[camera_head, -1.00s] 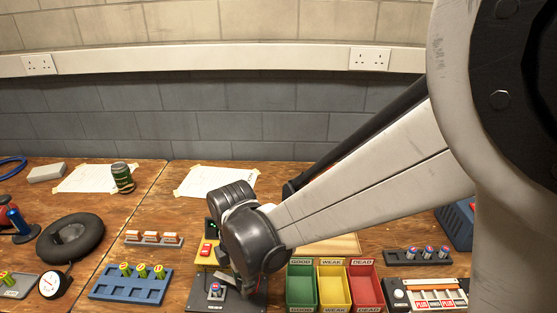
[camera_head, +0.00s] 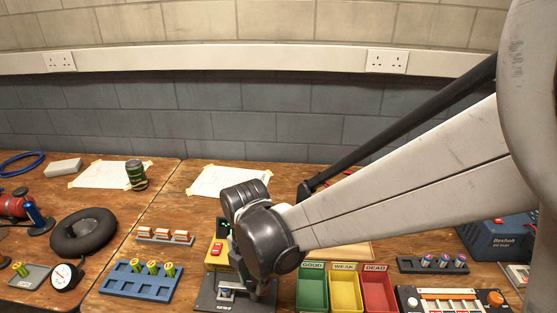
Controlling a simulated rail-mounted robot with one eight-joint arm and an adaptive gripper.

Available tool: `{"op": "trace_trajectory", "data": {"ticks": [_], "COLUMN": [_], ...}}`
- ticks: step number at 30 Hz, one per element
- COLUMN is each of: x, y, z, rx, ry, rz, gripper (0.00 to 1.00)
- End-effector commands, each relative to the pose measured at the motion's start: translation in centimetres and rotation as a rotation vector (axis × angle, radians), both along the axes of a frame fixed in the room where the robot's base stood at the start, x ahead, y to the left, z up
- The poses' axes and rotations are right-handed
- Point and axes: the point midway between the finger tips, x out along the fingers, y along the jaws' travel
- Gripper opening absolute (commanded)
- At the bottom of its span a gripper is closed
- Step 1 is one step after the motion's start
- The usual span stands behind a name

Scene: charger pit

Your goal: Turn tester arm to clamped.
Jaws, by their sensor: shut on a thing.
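The battery tester (camera_head: 216,252) is a yellow unit with a red button, a small dark display with green marks and a dark grey base (camera_head: 208,298). It stands at the lower middle of the head view. A small pale metal part (camera_head: 227,290) shows on the base. My gripper (camera_head: 243,284) is low over the right side of the tester, mostly hidden behind my dark wrist. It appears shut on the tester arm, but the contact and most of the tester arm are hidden. The exact angle of the tester arm cannot be told.
Green (camera_head: 312,289), yellow (camera_head: 345,290) and red (camera_head: 377,288) bins stand close to the right of the tester. A blue battery tray (camera_head: 138,284) lies to its left. A charger (camera_head: 455,299) and a dark battery rack (camera_head: 432,265) are farther right.

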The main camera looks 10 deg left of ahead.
Motion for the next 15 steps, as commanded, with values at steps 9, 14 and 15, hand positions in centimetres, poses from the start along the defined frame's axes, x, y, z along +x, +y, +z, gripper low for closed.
{"op": "trace_trajectory", "data": {"ticks": [9,14,15], "x": [-0.34,-0.38,-0.40], "y": [0.13,0.14,0.13], "z": [0.15,0.12,0.12], "rx": [-0.002,-0.002,-0.002], "ry": [-0.005,-0.003,-0.003], "rz": [0.008,0.008,0.007], "gripper": [0.40,0.46,0.46]}}
